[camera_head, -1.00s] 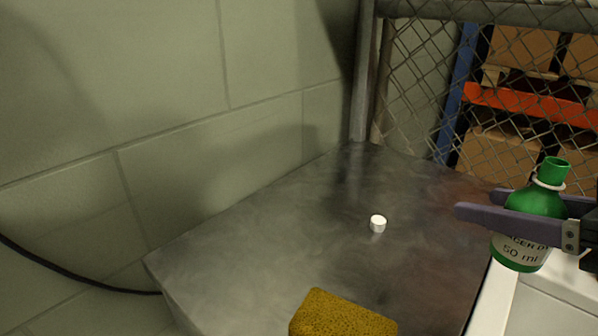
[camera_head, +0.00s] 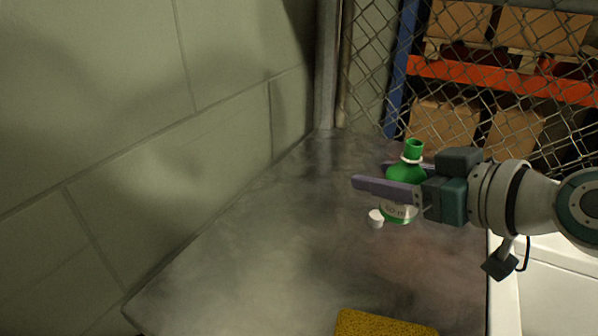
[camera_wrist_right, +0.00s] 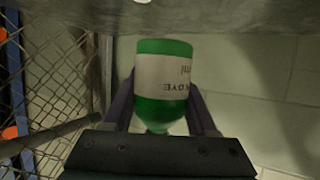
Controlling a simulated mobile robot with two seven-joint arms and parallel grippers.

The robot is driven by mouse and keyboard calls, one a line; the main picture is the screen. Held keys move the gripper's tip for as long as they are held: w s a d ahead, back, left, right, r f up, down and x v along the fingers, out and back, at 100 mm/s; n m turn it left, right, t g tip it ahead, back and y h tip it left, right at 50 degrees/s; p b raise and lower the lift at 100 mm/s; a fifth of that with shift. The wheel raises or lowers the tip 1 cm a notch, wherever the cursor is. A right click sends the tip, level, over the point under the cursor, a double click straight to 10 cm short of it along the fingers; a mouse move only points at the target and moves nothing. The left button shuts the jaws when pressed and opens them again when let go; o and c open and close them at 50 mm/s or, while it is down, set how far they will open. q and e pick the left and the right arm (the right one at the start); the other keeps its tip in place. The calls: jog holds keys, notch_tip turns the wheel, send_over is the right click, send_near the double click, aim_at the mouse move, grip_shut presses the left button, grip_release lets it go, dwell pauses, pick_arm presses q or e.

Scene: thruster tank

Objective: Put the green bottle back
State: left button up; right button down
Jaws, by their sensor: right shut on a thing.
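A small white cap (camera_head: 375,218) lies on the table, just left of the bottle's base in the picture. In the right wrist view the bottle (camera_wrist_right: 162,85) sits between the fingers, its label upside down. My left gripper is not in view.
A yellow sponge (camera_head: 385,324) lies at the table's near edge. A white basin (camera_head: 545,285) stands to the right. A block wall (camera_head: 120,120) and a chain-link fence (camera_head: 370,70) bound the table at left and back. The table's left middle is clear.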

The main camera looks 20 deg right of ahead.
aim_at(372, 240)
notch_tip(372, 240, down, 4)
jog(key=shift+r+b, duration=0.15)
jog(key=shift+b, duration=0.35)
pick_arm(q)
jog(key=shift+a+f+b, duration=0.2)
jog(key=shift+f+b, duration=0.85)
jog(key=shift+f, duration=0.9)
pick_arm(e)
jog(key=shift+f, duration=1.9)
jog(key=shift+f, duration=0.2)
jog(key=shift+c, duration=1)
grip_release()
jog(key=shift+s+r, duration=0.1)
jog(key=shift+r, duration=0.2)
jog(key=v, duration=1)
jog(key=shift+s+d+f, duration=0.1)
jog(key=shift+s+f, duration=0.05)
jog(key=shift+s, duration=0.1)
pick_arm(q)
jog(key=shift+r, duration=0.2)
pick_arm(e)
jog(key=shift+s+d+r, duration=0.1)
jog(key=shift+s+r, duration=0.3)
jog(key=shift+s, duration=0.15)
